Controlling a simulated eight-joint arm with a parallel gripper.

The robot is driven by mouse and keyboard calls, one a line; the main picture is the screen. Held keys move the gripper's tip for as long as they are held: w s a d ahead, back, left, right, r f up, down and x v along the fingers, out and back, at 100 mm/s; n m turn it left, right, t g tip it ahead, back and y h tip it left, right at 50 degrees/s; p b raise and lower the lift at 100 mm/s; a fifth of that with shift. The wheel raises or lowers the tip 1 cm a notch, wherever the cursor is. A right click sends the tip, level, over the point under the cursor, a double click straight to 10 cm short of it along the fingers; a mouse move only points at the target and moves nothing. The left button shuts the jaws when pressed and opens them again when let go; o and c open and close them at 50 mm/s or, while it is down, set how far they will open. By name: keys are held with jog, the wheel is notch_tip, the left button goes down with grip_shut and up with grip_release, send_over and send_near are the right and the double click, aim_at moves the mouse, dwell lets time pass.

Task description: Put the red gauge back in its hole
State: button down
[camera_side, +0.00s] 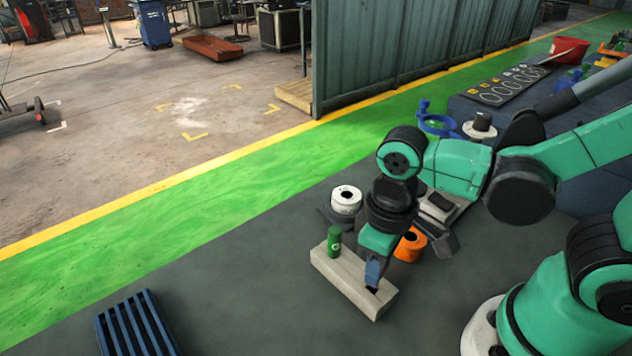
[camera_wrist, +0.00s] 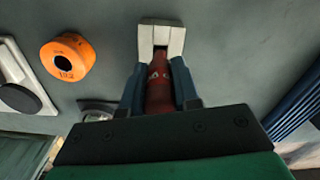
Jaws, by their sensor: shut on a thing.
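My gripper (camera_side: 374,272) points down at the right end of a pale block (camera_side: 340,276) in the side view. In the wrist view its two fingers (camera_wrist: 159,92) are shut on the red gauge (camera_wrist: 158,88), a dark red cylinder with small pale marks. The block's end (camera_wrist: 161,36) shows just beyond the gauge in the wrist view. A green gauge (camera_side: 334,241) stands upright in the block's other end. A dark spot, perhaps the hole, shows by my fingertips. The red gauge is hidden in the side view, so I cannot tell whether its lower end is in the hole.
An orange ring-shaped part (camera_side: 411,246) stands close behind my gripper; it also shows in the wrist view (camera_wrist: 68,60). A white ring-shaped part (camera_side: 346,199) sits farther back. A blue slatted rack (camera_side: 136,325) lies at the front left. The grey surface between rack and block is clear.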

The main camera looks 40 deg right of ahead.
jog(key=shift+f, duration=1.5)
dwell(1.8)
jog(key=c, duration=0.6)
grip_release()
jog(key=shift+o, duration=0.2)
jog(key=shift+r, duration=2.8)
jog(key=shift+d, duration=0.1)
jog(key=w+d+r+m+t, duration=0.3)
jog(key=w+d+r+t, duration=0.2)
jog(key=w+d+t, duration=0.1)
jog(key=shift+w+d+t, duration=0.3)
jog(key=shift+d+t, duration=0.05)
jog(key=shift+t, duration=0.15)
